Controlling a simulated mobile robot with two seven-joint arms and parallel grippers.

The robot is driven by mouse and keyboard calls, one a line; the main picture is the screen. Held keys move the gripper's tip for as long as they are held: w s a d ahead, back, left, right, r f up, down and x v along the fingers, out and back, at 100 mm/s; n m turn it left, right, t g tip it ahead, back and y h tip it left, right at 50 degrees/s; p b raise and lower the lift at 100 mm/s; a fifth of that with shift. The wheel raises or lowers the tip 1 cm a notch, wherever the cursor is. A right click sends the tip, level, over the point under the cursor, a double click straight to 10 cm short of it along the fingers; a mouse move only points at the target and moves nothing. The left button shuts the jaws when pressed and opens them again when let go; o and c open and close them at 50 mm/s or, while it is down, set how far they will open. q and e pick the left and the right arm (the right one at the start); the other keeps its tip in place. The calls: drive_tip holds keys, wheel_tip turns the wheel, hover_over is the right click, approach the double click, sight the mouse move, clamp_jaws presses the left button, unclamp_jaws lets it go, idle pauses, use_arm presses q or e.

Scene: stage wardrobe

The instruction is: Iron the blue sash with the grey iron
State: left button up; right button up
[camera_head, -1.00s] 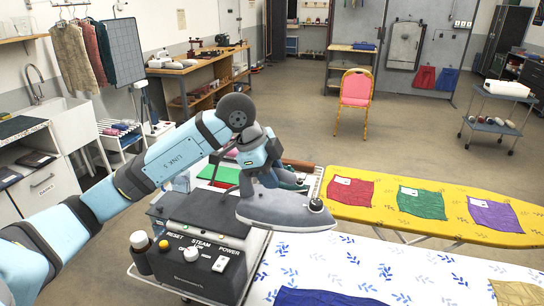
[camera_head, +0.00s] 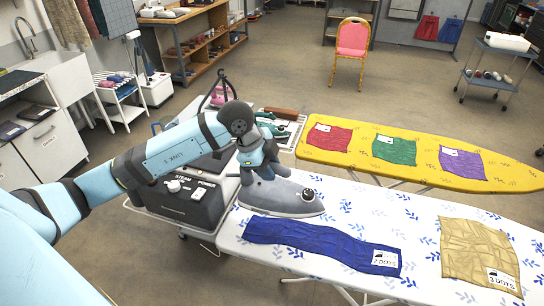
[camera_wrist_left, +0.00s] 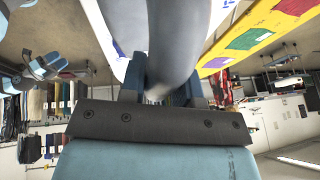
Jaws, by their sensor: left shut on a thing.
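My left gripper (camera_head: 262,165) is shut on the handle of the grey iron (camera_head: 283,198). In the left wrist view the grey handle (camera_wrist_left: 172,40) runs between the fingers. The iron is over the left end of the white ironing board with blue leaf prints (camera_head: 350,210), nose to the right. I cannot tell whether its sole touches the board. The blue sash (camera_head: 318,241) lies long and wrinkled on this board, just in front of the iron, with a white "2 dots" tag (camera_head: 385,258) at its right end. My right gripper is not in view.
The black steam station (camera_head: 187,197) stands left of the board, partly behind my arm. A tan cloth (camera_head: 478,250) tagged "3 dots" lies on the board's right. A yellow board (camera_head: 325,158) behind holds red, green and purple cloths. A pink chair (camera_head: 352,40) stands farther back.

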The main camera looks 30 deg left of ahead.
sight(270, 187)
use_arm(q)
drive_tip(key=shift+d+f, duration=0.15)
drive_tip(key=shift+f, duration=0.05)
wheel_tip(270, 187, down, 6)
drive_tip(key=b, duration=0.4)
drive_tip(key=shift+r, duration=0.2)
drive_tip(key=shift+f+b, duration=0.4)
drive_tip(key=shift+b, duration=0.1)
